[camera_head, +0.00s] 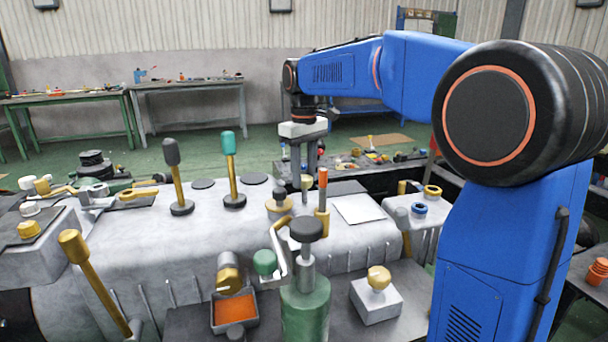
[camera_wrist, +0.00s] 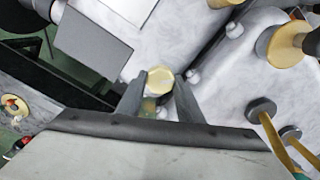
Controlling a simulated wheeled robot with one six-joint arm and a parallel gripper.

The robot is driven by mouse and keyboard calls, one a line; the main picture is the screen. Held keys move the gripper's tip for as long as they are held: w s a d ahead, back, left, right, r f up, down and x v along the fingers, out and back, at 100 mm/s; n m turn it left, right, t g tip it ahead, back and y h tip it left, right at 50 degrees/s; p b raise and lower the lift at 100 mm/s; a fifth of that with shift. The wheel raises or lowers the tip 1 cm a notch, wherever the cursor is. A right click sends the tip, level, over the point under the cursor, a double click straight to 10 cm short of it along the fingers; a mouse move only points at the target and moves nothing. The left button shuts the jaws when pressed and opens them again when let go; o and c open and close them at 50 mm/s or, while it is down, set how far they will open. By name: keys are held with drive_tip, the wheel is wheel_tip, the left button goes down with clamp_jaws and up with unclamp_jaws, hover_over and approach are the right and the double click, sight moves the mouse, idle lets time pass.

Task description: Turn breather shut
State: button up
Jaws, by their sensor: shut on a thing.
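The breather shows in the wrist view as a small brass, many-sided cap (camera_wrist: 160,79) on the pale grey housing. My gripper (camera_wrist: 160,88) has its two grey fingers shut on the cap from left and right. In the head view my gripper (camera_head: 306,172) points straight down over the far side of the housing. A short brass piece (camera_head: 307,183), apparently the breather, shows at its fingertips. The fingers hide part of it, and I cannot tell how far it is turned.
A lever with a teal knob (camera_head: 229,143) and one with a dark knob (camera_head: 171,152) stand left of my gripper. A white plate (camera_head: 359,208) lies to the right.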

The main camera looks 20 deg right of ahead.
sight(305, 177)
drive_tip(key=m, duration=0.4)
drive_tip(key=shift+m, duration=2.2)
drive_tip(key=o, duration=1.1)
drive_tip(key=shift+c, duration=0.2)
drive_tip(key=shift+r, duration=0.1)
wheel_tip(305, 177, up, 17)
drive_tip(key=shift+s+r, duration=0.1)
